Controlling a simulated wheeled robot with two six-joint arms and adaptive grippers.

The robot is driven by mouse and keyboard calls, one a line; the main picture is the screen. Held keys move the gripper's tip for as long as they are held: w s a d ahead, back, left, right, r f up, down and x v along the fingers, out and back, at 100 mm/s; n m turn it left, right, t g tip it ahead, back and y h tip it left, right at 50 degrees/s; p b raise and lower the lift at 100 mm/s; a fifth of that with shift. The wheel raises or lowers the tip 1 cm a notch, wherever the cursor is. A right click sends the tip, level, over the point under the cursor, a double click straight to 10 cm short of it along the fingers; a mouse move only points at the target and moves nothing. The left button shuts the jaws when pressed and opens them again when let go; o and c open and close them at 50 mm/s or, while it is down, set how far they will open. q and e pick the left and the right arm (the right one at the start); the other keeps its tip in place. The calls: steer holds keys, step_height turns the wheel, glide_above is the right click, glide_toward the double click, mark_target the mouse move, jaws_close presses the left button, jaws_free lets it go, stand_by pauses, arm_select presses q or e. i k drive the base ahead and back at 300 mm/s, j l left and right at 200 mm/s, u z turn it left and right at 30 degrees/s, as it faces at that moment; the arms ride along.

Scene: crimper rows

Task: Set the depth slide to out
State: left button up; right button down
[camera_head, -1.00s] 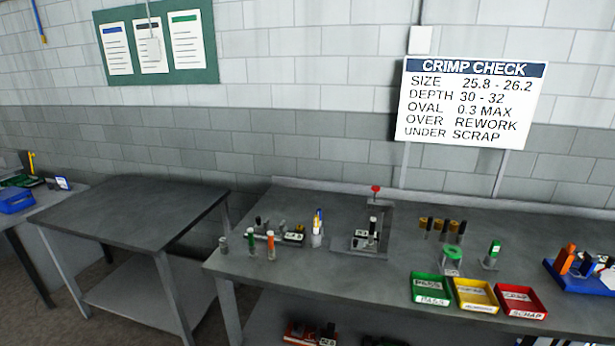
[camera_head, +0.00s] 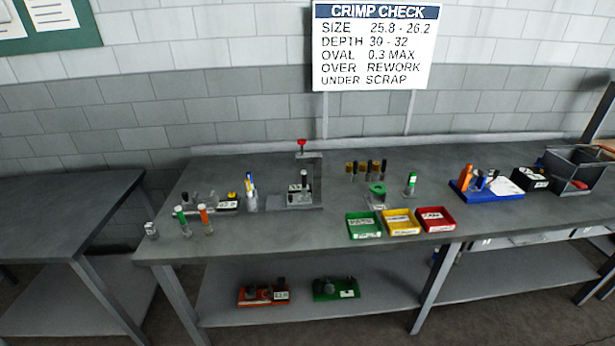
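The crimper (camera_head: 316,182) stands on the grey workbench, left of its middle, with a red knob (camera_head: 301,142) on top. A dark upright piece with a white label (camera_head: 300,188) sits at its base. A depth slide is too small to make out, so its setting cannot be told. A white sign (camera_head: 374,46) on the wall above lists a depth of 30 - 32. Neither of my grippers is in the head view.
Green (camera_head: 363,225), yellow (camera_head: 401,222) and red (camera_head: 436,219) trays line the bench's front edge. Several small cylinders stand around the crimper. A blue tray (camera_head: 486,194) and a grey bin (camera_head: 577,165) are at the right. A lower shelf (camera_head: 390,290) holds two small trays.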

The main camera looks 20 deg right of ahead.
mark_target(299, 196)
steer(key=i+j+z, duration=0.15)
steer(key=j+z, duration=0.4)
steer(key=j, duration=0.15)
steer(key=i+j+z, duration=0.15)
steer(key=j+z, duration=0.15)
